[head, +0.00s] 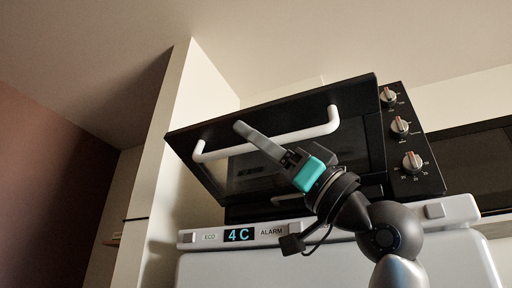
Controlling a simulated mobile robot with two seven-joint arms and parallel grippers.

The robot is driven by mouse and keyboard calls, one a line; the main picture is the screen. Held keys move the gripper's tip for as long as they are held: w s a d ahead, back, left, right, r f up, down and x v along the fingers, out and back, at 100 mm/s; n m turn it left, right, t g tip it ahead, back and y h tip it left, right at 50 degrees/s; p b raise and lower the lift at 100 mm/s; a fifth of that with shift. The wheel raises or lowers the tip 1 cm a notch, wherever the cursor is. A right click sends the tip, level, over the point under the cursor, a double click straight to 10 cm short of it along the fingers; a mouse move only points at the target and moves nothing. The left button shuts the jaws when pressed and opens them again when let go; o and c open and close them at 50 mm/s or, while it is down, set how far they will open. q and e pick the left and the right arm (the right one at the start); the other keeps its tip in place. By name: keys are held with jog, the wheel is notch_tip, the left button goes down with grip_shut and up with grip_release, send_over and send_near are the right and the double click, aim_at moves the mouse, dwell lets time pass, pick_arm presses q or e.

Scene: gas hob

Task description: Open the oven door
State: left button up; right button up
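The black oven (420,178) stands on top of a white appliance. Its dark door (225,178) looks partly open, with the top edge tipped out towards me. The white bar handle (320,130) runs across the door's upper part. My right gripper (243,130), grey with a teal part, reaches up from the lower right. Its long grey finger crosses in front of the handle, near the middle of the bar. The other finger is hardly visible, and I cannot tell whether the gripper touches or holds the bar. My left gripper is not in view.
Several knobs (400,126) line the oven's right panel. The white appliance (340,268) below has a display (239,235) reading "4 C". A pale wall panel (185,130) stands close on the left. Another dark unit (475,160) is at the right. Space above the oven is free.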

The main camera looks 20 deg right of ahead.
jog(key=shift+d, duration=0.15)
jog(key=b+v, duration=0.2)
jog(key=v, duration=0.5)
jog(key=shift+s+f, duration=0.15)
